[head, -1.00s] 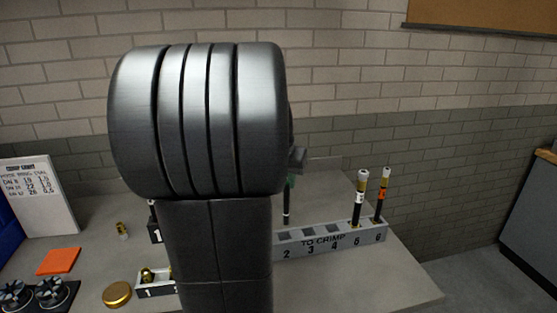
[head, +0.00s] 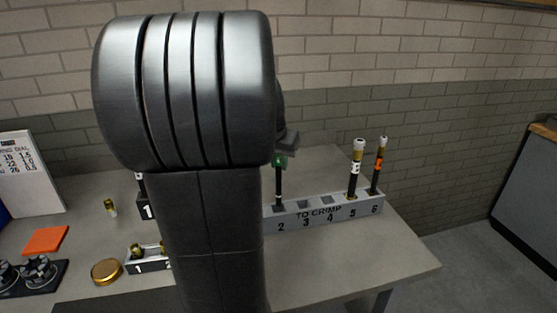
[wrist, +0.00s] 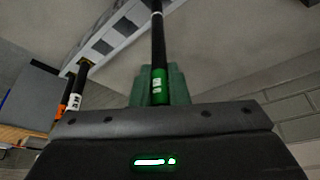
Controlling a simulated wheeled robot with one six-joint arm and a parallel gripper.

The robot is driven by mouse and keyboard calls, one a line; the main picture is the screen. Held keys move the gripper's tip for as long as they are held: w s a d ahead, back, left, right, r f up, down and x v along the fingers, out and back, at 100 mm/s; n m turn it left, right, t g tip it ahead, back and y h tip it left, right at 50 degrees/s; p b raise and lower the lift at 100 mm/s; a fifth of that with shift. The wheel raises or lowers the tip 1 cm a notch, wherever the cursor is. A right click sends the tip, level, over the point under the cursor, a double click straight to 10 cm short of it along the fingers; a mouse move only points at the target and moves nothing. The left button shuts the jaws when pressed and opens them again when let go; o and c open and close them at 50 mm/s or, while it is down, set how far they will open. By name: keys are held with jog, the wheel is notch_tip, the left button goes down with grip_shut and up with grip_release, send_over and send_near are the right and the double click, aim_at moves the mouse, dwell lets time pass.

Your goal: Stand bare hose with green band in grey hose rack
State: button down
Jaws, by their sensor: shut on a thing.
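The bare hose with the green band is black; its green band (head: 279,161) and lower length show right of my arm in the head view. In the wrist view the hose (wrist: 158,45) runs up the picture from the jaws, its green band (wrist: 159,88) between them. My gripper (wrist: 160,72) is shut on the hose; my arm hides most of it in the head view. The hose looks about upright, its lower end at position 2 of the grey hose rack (head: 330,222), marked TO CRIMP. I cannot tell whether the end is inside the slot. Positions 3 and 4 look empty.
A white-banded hose (head: 356,170) stands at position 5 and an orange-banded hose (head: 379,165) at position 6. Left are a small fitting tray (head: 147,266), a gold lid (head: 107,271) and an orange pad (head: 45,240). My arm hides the rack's left part.

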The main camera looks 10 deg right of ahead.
aim_at(278, 180)
dwell(0.4)
jog(key=shift+f+b, duration=2.8)
jog(key=shift+f, duration=0.85)
jog(key=c, duration=1.3)
grip_release()
jog(key=v, duration=1.4)
jog(key=shift+w+p, duration=0.15)
jog(key=shift+p, duration=0.15)
jog(key=shift+f, duration=0.2)
